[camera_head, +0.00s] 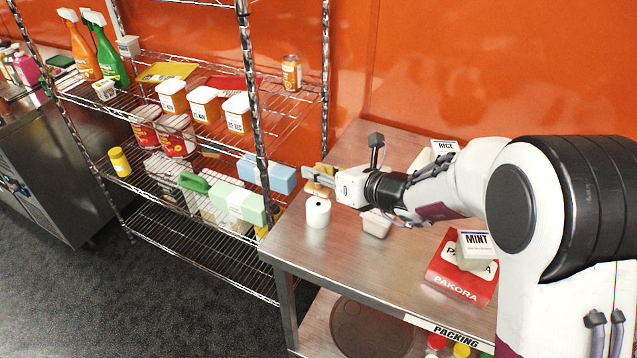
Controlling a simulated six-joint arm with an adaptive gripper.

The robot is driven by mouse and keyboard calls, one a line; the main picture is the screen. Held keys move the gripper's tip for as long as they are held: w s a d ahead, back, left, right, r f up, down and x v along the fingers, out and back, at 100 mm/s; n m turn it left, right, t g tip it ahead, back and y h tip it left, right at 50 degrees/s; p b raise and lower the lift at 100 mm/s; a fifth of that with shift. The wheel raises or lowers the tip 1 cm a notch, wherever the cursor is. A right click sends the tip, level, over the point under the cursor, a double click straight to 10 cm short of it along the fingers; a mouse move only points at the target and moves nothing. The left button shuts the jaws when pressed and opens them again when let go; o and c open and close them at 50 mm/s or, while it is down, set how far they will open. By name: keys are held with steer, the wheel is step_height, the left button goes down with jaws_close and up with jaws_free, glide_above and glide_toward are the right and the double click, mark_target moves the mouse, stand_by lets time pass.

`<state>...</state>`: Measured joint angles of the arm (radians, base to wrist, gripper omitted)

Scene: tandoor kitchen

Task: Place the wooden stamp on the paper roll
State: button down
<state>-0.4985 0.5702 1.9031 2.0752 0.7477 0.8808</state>
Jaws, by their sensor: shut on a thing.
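The paper roll (318,213) is a small white cylinder standing upright near the left edge of the steel table. My gripper (306,175) reaches in from the right, its fingers pointing left, just behind and above the roll. It is shut on a tan wooden piece, which appears to be the wooden stamp (319,190). The fingers hide part of the stamp. The stamp appears behind the roll in this view; I cannot tell whether it touches the table.
A small pale container (376,225) stands right of the roll, under my wrist. A red PAKORA box (458,284) with a MINT box (477,240) on it is further right. A wire shelf (258,120) with goods stands at the left. The front left of the steel table (325,257) is clear.

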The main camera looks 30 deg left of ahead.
mark_target(321, 185)
steer(key=shift+f, duration=1.8)
steer(key=shift+f, duration=0.1)
steer(key=c, duration=1.8)
jaws_free()
steer(key=shift+c, duration=0.2)
steer(key=shift+v, duration=0.8)
steer(key=v, duration=1)
steer(key=shift+d, duration=0.2)
steer(key=shift+s+r, duration=0.1)
steer(key=shift+r, duration=0.1)
